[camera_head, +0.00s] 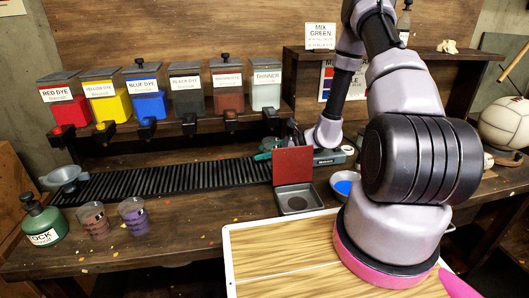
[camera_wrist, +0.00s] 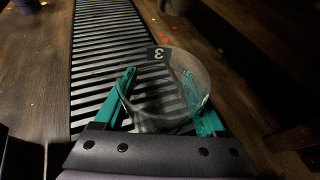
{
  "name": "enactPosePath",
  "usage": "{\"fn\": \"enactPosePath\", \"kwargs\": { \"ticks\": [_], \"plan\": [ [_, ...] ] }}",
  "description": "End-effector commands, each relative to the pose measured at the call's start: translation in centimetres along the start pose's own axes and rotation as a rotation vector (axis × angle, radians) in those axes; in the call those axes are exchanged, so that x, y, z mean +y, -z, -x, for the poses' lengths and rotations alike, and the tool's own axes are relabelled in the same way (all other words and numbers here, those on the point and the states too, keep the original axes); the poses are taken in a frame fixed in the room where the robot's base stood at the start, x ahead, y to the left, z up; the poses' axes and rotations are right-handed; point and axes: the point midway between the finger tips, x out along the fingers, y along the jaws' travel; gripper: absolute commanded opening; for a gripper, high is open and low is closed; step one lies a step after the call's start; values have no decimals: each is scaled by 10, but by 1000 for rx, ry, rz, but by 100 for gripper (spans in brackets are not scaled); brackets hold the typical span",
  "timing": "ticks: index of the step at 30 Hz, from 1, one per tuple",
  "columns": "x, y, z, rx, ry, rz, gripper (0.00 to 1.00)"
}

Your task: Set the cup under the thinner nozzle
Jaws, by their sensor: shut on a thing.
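The clear cup (camera_wrist: 165,85), marked 3, stands between the two teal fingers of my gripper (camera_wrist: 166,102) in the wrist view, above or on the black slatted grate (camera_wrist: 105,45). The gripper is shut on it. In the head view, my gripper (camera_head: 265,150) is low at the right end of the grate (camera_head: 180,181), pointing left; the cup is hard to make out there. The thinner dispenser (camera_head: 266,89) is the rightmost on the shelf, with its dark nozzle (camera_head: 272,118) above the gripper area. I cannot tell whether the cup is directly below it.
Red, yellow, blue and other dye dispensers stand left along the shelf. A metal box with a raised red lid (camera_head: 293,165) is just in front of the gripper. Two cups (camera_head: 93,220) (camera_head: 135,215) and a green bottle (camera_head: 42,220) stand front left. A blue-filled bowl (camera_head: 342,187) sits right.

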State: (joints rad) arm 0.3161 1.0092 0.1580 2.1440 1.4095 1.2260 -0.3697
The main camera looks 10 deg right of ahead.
Motion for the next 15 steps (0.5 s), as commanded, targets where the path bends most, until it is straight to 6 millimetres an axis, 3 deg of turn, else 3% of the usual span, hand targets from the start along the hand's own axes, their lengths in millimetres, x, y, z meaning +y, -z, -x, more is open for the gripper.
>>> {"fn": "enactPosePath", "kwargs": {
  "ticks": [1, 2, 3, 4, 15],
  "plan": [
    [0, 2, -1, 0, 0, -1, 10],
    [0, 2, -1, 0, 0, 0, 76],
    [0, 2, -1, 0, 0, 0, 92],
    [0, 2, -1, 0, 0, 0, 100],
    [-1, -1, 7, 0, 2, -1, 100]
  ]
}}
